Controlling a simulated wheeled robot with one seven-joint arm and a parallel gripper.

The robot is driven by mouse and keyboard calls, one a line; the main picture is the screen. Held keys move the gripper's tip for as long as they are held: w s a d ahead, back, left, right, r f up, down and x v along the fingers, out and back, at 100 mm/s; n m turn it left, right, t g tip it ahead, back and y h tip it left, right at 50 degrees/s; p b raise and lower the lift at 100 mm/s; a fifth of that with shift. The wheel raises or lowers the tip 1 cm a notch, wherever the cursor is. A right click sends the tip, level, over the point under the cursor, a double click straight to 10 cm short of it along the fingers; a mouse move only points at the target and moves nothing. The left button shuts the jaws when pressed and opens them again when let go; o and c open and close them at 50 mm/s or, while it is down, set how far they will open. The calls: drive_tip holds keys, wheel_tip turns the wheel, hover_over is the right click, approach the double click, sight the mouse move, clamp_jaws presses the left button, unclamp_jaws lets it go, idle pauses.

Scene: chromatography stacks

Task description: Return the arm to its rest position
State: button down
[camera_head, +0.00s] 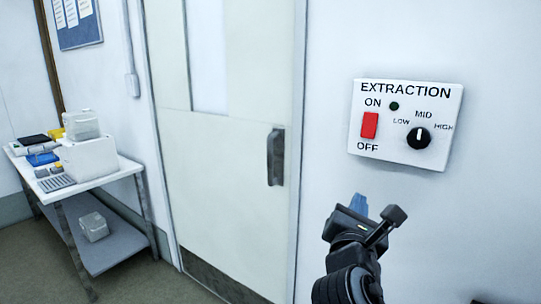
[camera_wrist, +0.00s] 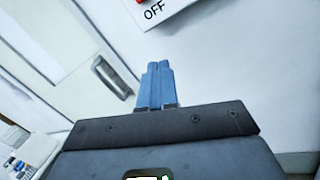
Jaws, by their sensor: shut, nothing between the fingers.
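My gripper (camera_head: 359,203) is in the lower right of the head view, below the wall panel and apart from it. Its two blue fingers are together with nothing between them, as the wrist view (camera_wrist: 156,84) also shows. My dark arm reaches up to it from the bottom edge. The white extraction panel (camera_head: 380,150) hangs on the wall, with a red switch (camera_head: 369,125), a black knob (camera_head: 418,138) on the right and a small dark green light (camera_head: 394,106). In the wrist view only the panel's lower corner (camera_wrist: 172,10) shows, at the top.
A closed pale door (camera_head: 230,160) with a dark handle (camera_head: 275,157) stands left of the panel. A bench (camera_head: 100,183) with a white device and small items is at the far left. A notice board (camera_head: 77,22) hangs above. Bare wall surrounds my gripper.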

drive_tip(key=s+d+f+m+g+y, duration=0.25)
drive_tip(key=s+f+m+y, duration=0.5)
drive_tip(key=s+f, duration=1.35)
drive_tip(key=s+r+m, duration=0.4)
drive_tip(key=s+m, duration=0.6)
drive_tip(key=s, duration=0.4)
drive_tip(key=s+d+r+m, duration=0.1)
drive_tip(key=s+r+m, duration=0.2)
drive_tip(key=s+m, duration=0.6)
drive_tip(key=shift+s+r+m, duration=0.35)
drive_tip(key=shift+s, duration=2.5)
